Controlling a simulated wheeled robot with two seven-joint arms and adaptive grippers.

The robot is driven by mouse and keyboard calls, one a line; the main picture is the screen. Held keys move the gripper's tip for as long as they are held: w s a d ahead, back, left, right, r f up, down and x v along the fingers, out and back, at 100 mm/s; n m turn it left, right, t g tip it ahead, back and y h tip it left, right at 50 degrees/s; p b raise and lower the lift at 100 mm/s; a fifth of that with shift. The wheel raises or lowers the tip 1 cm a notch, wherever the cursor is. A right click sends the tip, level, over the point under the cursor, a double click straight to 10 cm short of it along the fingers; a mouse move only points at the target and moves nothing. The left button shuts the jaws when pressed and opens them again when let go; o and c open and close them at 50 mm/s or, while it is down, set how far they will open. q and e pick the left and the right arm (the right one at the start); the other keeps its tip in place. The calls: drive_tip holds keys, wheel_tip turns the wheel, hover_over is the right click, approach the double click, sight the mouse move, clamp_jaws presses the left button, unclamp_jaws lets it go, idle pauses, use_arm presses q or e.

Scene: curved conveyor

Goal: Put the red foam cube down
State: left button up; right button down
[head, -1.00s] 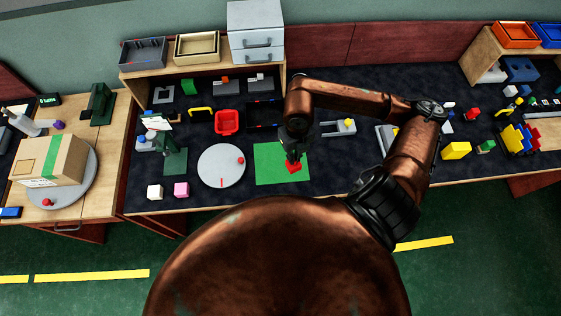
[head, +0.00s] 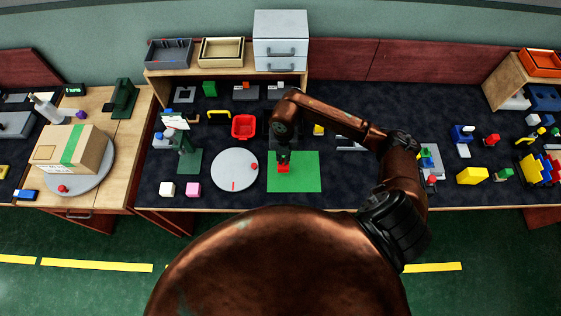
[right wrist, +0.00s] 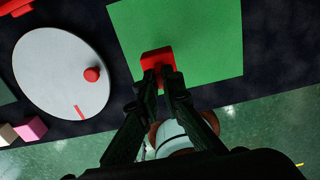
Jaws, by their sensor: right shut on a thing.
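The red foam cube (head: 283,169) is at the left part of the green mat (head: 308,178) on the dark worktop. It also shows in the right wrist view (right wrist: 157,58), between the fingertips. My right gripper (head: 284,160) points down over the mat and is shut on the cube; in the right wrist view its fingertips (right wrist: 159,76) close on the cube's near part. I cannot tell whether the cube touches the mat or hangs just above it. My left gripper is not in view.
A round grey disc (head: 232,176) with a red knob lies just left of the mat. White and pink cubes (head: 193,189) sit farther left. A red bin (head: 243,126) stands behind. The mat's right side is clear.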

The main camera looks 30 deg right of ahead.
drive_tip(key=shift+w+a+f, duration=0.2)
drive_tip(key=shift+w+f, duration=0.45)
drive_tip(key=shift+f, duration=1.7)
drive_tip(key=shift+f, duration=0.15)
drive_tip(key=c, duration=2.1)
unclamp_jaws()
wheel_tip(320, 180, up, 12)
drive_tip(key=shift+r, duration=0.2)
drive_tip(key=shift+w, duration=0.1)
